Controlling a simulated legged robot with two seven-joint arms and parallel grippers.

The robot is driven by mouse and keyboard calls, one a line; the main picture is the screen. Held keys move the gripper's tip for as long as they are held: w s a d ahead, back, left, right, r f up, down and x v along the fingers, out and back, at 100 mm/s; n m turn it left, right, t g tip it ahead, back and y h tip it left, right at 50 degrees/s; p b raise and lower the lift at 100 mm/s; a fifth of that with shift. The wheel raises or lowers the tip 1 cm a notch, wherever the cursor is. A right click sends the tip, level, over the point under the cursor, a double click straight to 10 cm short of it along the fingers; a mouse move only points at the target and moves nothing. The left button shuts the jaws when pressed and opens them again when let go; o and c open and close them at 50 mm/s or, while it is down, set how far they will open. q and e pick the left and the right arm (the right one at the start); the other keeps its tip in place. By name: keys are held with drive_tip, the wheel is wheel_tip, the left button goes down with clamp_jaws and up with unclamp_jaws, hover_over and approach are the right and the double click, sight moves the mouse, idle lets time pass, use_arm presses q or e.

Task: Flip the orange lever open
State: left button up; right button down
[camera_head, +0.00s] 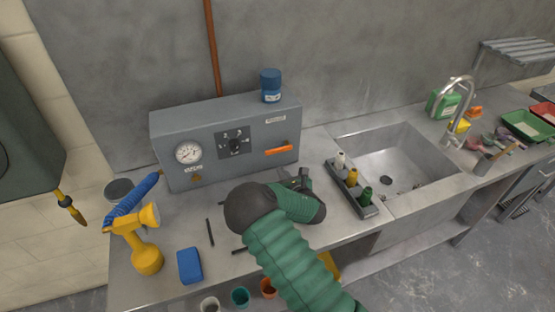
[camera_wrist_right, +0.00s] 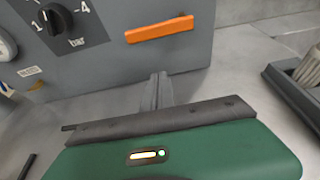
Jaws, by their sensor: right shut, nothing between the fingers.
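The orange lever (camera_head: 278,150) is on the front of the grey control box (camera_head: 185,122), at its right side, and lies nearly level with its right end slightly raised. It also shows in the right wrist view (camera_wrist_right: 160,29). My right gripper (camera_head: 302,178) is just in front of the box, below the lever and a little to its right, apart from it. In the right wrist view my right gripper (camera_wrist_right: 161,78) has its fingers together and holds nothing. My left gripper is in neither view.
The box carries a gauge (camera_head: 188,153), a black dial (camera_head: 235,145) and a blue jar (camera_head: 270,85) on top. A bottle rack (camera_head: 368,211) and a sink (camera_head: 400,165) are to the right. A yellow tool (camera_head: 147,255) and blue block (camera_head: 190,266) are at left.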

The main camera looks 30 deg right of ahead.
drive_tip(key=x, duration=0.3)
drive_tip(key=shift+w+d+f, duration=0.1)
drive_tip(key=shift+w+d, duration=0.15)
drive_tip(key=shift+d, duration=0.1)
drive_tip(key=r+p, duration=0.1)
drive_tip(key=w+r+p, duration=0.1)
drive_tip(key=r, duration=0.1)
drive_tip(key=shift+d, duration=0.1)
drive_tip(key=shift+s+a+r, duration=0.1)
drive_tip(key=shift+a+r, duration=0.15)
drive_tip(key=shift+r, duration=0.15)
drive_tip(key=shift+d, duration=0.1)
drive_tip(key=shift+d, duration=0.1)
drive_tip(key=shift+r+m, duration=0.2)
drive_tip(key=shift+m, duration=0.2)
